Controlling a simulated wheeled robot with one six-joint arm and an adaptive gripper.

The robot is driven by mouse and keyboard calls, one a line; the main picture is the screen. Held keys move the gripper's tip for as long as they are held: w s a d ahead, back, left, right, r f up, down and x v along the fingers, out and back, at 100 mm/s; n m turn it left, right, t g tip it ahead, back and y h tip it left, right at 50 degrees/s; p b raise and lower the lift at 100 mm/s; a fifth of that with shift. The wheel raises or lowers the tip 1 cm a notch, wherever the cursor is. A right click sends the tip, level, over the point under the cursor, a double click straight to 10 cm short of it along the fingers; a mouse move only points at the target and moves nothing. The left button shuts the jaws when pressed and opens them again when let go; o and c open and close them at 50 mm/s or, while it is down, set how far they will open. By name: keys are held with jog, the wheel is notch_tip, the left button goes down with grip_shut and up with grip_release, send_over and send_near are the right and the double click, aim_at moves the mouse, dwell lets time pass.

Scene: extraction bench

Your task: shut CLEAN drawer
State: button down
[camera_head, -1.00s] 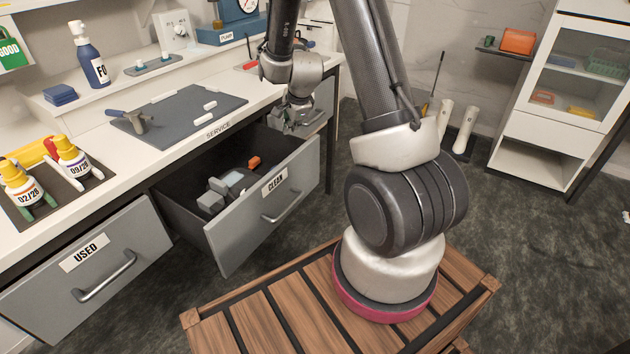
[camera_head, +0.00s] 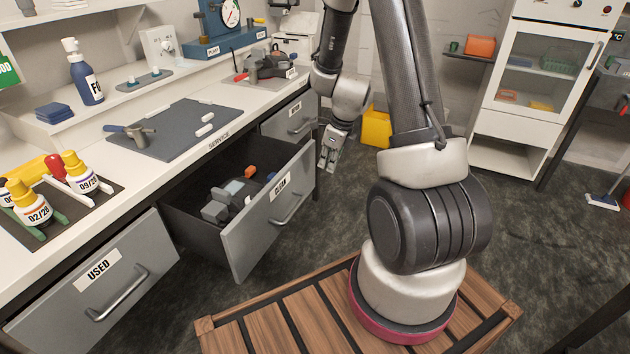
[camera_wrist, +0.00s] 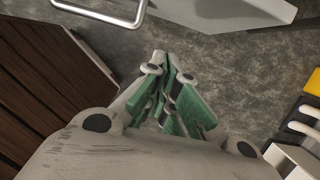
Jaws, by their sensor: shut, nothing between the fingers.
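The CLEAN drawer (camera_head: 252,235) is grey and stands pulled out of the bench. Its label and bar handle are on the front panel, and several grey parts and an orange one lie inside. In the wrist view, a metal bar handle (camera_wrist: 112,18) shows at the top left, beside a pale panel. My gripper (camera_head: 328,162) is shut and empty. It hangs to the right of the drawer front, past its far end, and appears apart from it. Its green-padded fingers (camera_wrist: 172,75) point over bare floor in the wrist view.
The USED drawer (camera_head: 85,300) is at the left and looks slightly out. A closed grey drawer (camera_head: 288,122) is beyond the CLEAN one. A yellow bin (camera_head: 377,127) stands on the floor behind my gripper. The floor in front of the CLEAN drawer is open down to the wooden slats.

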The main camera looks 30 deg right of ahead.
jog(key=w+a+f, duration=0.3)
jog(key=w+f, duration=0.2)
jog(key=f, duration=0.4)
jog(key=shift+a+f, duration=0.3)
jog(key=shift+a, duration=0.05)
jog(key=shift+w, duration=0.15)
jog(key=w+a, duration=0.3)
jog(key=w, duration=0.2)
jog(key=w+a, duration=0.7)
jog(key=w, duration=0.2)
jog(key=shift+w+a, duration=0.3)
jog(key=shift+a, duration=0.05)
